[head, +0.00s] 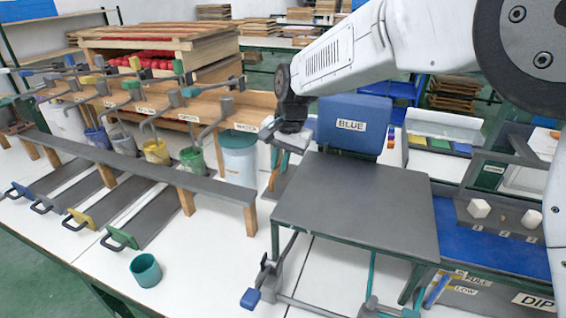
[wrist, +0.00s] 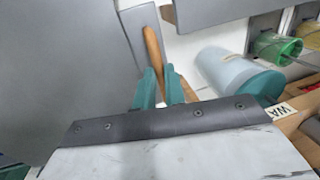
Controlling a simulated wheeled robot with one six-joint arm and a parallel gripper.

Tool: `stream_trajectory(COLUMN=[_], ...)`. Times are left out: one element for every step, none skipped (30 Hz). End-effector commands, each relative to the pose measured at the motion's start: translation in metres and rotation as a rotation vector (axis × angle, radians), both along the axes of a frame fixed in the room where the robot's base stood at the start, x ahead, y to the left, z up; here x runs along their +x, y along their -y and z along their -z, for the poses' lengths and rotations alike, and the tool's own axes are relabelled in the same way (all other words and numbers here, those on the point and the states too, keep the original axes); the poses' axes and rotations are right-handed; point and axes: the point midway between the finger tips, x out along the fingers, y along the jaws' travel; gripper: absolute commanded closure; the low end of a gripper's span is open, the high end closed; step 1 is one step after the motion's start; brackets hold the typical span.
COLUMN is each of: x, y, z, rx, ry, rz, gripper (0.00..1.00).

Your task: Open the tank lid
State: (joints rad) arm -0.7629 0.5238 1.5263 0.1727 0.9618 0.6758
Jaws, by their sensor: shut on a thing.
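My gripper (head: 284,157) is low at the left edge of a dark grey flat slab (head: 355,205), in front of the blue panel. In the wrist view its teal fingers (wrist: 160,88) close around a wooden rod (wrist: 152,50), which lies along a narrow grey plate (wrist: 139,22). In the head view, the rod (head: 277,172) shows below the fingers. A tank marked DIP (head: 508,293), with FULL and LOW labels, stands at lower right under a blue surface (head: 500,248). I cannot tell which part is the tank lid; my arm hides some of the right side.
A pale teal-topped bucket (head: 238,158) is left of my gripper and shows in the wrist view (wrist: 235,75). Grey ramps (head: 125,205) and a teal cup (head: 146,270) are further left. White blocks (head: 479,208) sit at right.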

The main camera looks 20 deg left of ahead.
Motion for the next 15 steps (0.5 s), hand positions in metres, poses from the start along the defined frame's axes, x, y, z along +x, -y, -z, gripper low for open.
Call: stream_trajectory(x=[0.0001,0.0001,0.0002,0.0002,0.0002,0.0002,0.0002,0.0002,0.0003,0.0003,0.0003,0.0003,0.0003,0.0003,0.0004], y=[0.0000,0.0001,0.0002,0.0002,0.0002,0.0003,0.0003,0.0004,0.0004,0.0004,0.0005,0.0005,0.0005,0.0005,0.0007], z=[-0.0004,-0.0004,-0.0004,-0.0004,-0.0005,-0.0005,-0.0004,-0.0003,-0.0003,-0.0003,-0.0003,-0.0003,-0.0003,-0.0007,-0.0021], rx=[0.001,0.001,0.001,0.001,0.001,0.000,0.000,0.000,0.000,0.000,0.000,0.000,0.000,0.000,0.001], ry=[0.000,0.001,0.001,0.001,0.001,0.001,0.001,0.001,0.001,0.001,0.001,0.001,0.001,0.001,0.001], rz=[0.000,0.000,0.000,0.000,0.000,0.000,0.000,0.000,0.000,0.000,0.000,0.000,0.000,0.000,0.000], gripper=[1.00,1.00,1.00,0.83,0.75,0.67,0.67,0.67,0.67,0.67,0.67,0.67,0.67,0.67,0.67])
